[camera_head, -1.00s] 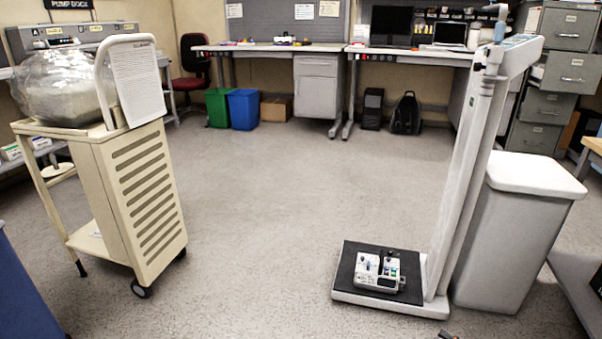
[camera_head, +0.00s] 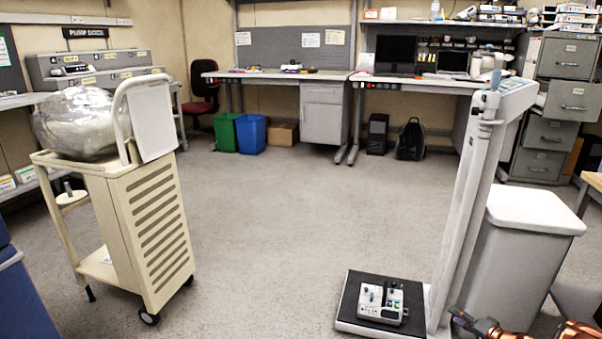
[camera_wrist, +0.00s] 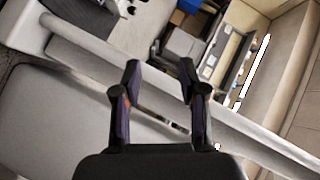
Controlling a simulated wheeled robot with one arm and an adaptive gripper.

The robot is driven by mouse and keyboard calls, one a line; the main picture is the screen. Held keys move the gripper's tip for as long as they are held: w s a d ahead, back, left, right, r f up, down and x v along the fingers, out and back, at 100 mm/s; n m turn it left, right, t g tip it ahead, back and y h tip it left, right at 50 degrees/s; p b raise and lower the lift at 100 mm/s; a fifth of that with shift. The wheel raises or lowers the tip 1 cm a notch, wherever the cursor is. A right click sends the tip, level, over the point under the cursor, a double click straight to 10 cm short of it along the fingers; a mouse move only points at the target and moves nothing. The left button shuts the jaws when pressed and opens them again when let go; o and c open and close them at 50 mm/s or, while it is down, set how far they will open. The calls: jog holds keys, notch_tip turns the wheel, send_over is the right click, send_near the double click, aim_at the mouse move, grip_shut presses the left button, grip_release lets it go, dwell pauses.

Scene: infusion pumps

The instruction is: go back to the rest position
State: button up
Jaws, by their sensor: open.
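My gripper (camera_wrist: 160,85) is open in the wrist view, with its two dark fingers apart and nothing between them. Behind the fingers, the grey-white column (camera_wrist: 165,95) of the floor scale runs diagonally across the picture, and a pale flat surface fills the lower left. In the head view, part of my copper-coloured arm shows at the bottom right corner, in front of the bin. The fingers cannot be made out in the head view.
The floor scale (camera_head: 345,323) bears a small white device (camera_head: 381,303). A grey bin (camera_head: 510,260) stands right of its column (camera_head: 468,190). A beige cart (camera_head: 155,235) with a wrapped bundle (camera_head: 80,122) stands left. The middle floor (camera_head: 280,220) is clear. Desks line the back.

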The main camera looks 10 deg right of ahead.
jog(key=w+d+r+n+h+p, duration=0.1)
jog(key=w+r+h+p, duration=0.15)
jog(key=r, duration=0.45)
jog(key=w+d+r+h+p, duration=0.1)
jog(key=w+r+p, duration=0.15)
jog(key=r, duration=0.45)
jog(key=s+a+r+g+h+p, duration=0.1)
jog(key=a+r+g+h+p, duration=0.2)
jog(key=r, duration=0.6)
jog(key=s+a+r+n+h+p, duration=0.15)
jog(key=r+p, duration=0.25)
jog(key=r, duration=0.5)
jog(key=a+r+g+h+p, duration=0.1)
jog(key=a+r+g+p, duration=0.2)
jog(key=r, duration=0.6)
jog(key=s+a+r+n+g+p, duration=0.2)
jog(key=s+a+r+g+p, duration=0.2)
jog(key=s+a+r+p, duration=0.9)
jog(key=s+a+r+n+g+y+p, duration=0.1)
jog(key=s+a+r+g+p, duration=0.1)
jog(key=s+a, duration=0.5)
jog(key=s+a+r+n+g+y+p, duration=0.2)
jog(key=s+a+r, duration=0.3)
jog(key=s, duration=1)
jog(key=s+a+r+n+g+y+p, duration=0.1)
jog(key=s+a+r, duration=0.3)
jog(key=s+a, duration=0.5)
jog(key=shift+s+a+n+g+p, duration=0.4)
jog(key=shift+s+p, duration=0.35)
jog(key=shift+s, duration=0.5)
